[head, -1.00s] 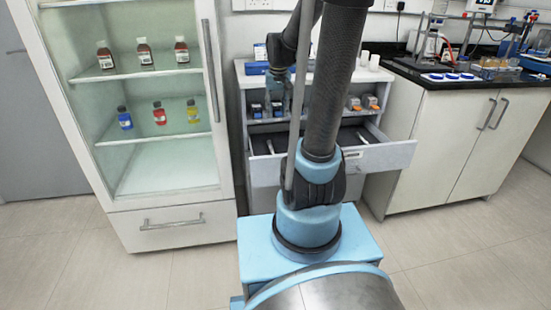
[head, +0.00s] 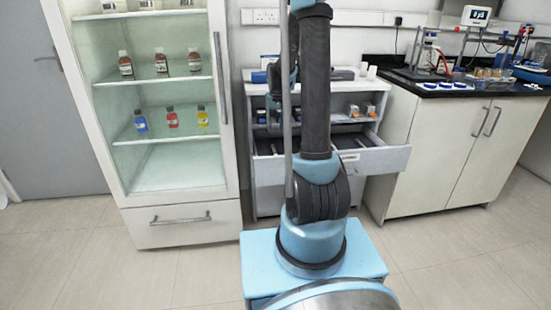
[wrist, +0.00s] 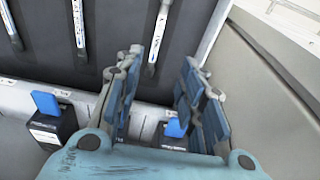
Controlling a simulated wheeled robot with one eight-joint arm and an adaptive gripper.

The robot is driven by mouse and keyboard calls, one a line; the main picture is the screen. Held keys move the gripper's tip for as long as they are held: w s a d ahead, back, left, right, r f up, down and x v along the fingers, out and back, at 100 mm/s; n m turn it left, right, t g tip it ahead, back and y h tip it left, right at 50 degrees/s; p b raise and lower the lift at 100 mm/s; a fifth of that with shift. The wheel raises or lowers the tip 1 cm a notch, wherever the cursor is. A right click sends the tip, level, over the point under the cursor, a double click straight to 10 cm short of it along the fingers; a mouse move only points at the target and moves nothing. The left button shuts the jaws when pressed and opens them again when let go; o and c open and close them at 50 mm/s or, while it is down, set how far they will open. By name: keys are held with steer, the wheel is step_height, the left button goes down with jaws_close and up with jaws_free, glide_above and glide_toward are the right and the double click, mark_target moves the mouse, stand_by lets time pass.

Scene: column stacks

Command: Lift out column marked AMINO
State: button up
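An open drawer (head: 378,158) holds several slim columns on a dark floor. In the wrist view, one column (wrist: 160,30) lies beyond and between my fingertips, a second (wrist: 78,28) lies left of it, and a third (wrist: 11,25) is at the far left. Their lettering is too small to read, so I cannot tell which is AMINO. My gripper (wrist: 160,70) is open with nothing between its fingers, above the drawer's edge. In the head view my arm hides the gripper and part of the drawer.
Black units with blue tabs (wrist: 46,103) stand close below my fingers, one partly behind them. A pale drawer wall (wrist: 211,33) runs along the right. A glass-fronted cabinet with bottles (head: 170,178) stands left, a black-topped bench (head: 450,91) right.

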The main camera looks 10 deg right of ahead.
glide_above(275, 153)
steer(key=s, duration=0.2)
step_height(275, 153, down, 11)
steer(key=shift+w+r, duration=0.1)
steer(key=shift+w, duration=0.05)
steer(key=shift+w+d+f, duration=0.1)
steer(key=shift+w+f, duration=0.15)
steer(key=shift+f, duration=0.6)
steer(key=shift+w+a+f, duration=0.1)
steer(key=shift+w+f, duration=0.1)
steer(key=shift+f, duration=0.7)
steer(key=shift+w+d+f, duration=0.1)
steer(key=shift+w+f, duration=0.15)
steer(key=shift+f, duration=0.6)
jaws_close()
